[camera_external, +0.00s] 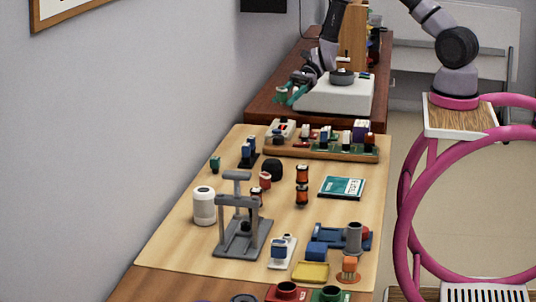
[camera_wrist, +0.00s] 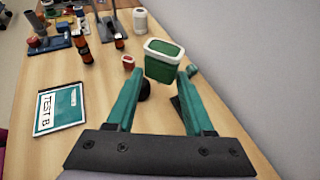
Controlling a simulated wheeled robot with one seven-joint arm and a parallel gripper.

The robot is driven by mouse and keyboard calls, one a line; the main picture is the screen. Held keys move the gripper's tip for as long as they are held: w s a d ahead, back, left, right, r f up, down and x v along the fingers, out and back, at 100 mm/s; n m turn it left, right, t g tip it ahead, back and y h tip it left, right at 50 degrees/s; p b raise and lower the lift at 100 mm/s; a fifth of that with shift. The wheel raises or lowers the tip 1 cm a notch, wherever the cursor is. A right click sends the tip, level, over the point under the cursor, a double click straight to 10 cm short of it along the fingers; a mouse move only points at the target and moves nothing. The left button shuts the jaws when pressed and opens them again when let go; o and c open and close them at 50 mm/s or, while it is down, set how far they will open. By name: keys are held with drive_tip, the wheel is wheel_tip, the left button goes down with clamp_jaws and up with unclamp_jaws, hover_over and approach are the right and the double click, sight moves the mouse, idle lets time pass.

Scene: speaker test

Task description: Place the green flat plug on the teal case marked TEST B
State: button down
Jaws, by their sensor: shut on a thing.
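The green flat plug (camera_wrist: 164,67) is a green block with a white-rimmed top, held between the teal fingertips of my gripper (camera_wrist: 160,76) in the wrist view. In the external view my gripper (camera_external: 290,95) is at the back, above the far dark table and beside the white box, with the green plug (camera_external: 281,93) at its tips. The teal case marked TEST B (camera_external: 342,187) lies flat on the light wooden table, right of centre. It also shows at the left in the wrist view (camera_wrist: 61,107), apart from my gripper, with its top clear.
A wooden rack (camera_external: 275,151) with several small parts stands at the table's back edge. A grey press (camera_external: 240,238), a white cylinder (camera_external: 204,206) and orange-black spools (camera_external: 302,185) stand left of the case. A black round object (camera_external: 272,170) stands nearby. Bare wood surrounds the case.

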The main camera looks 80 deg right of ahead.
drive_tip(key=s+a+f, duration=0.4)
drive_tip(key=s+a, duration=0.3)
drive_tip(key=s, duration=0.3)
drive_tip(key=s+a+f, duration=0.4)
drive_tip(key=s+a, duration=0.4)
drive_tip(key=s, duration=0.2)
drive_tip(key=n, duration=0.1)
hover_over(346, 184)
drive_tip(key=shift+g, duration=0.4)
wheel_tip(346, 184, down, 6)
drive_tip(key=shift+r, duration=0.25)
drive_tip(key=shift+y, duration=0.3)
drive_tip(key=shift+f, duration=2.4)
drive_tip(key=shift+f, duration=0.1)
drive_tip(key=shift+c, duration=1.4)
unclamp_jaws()
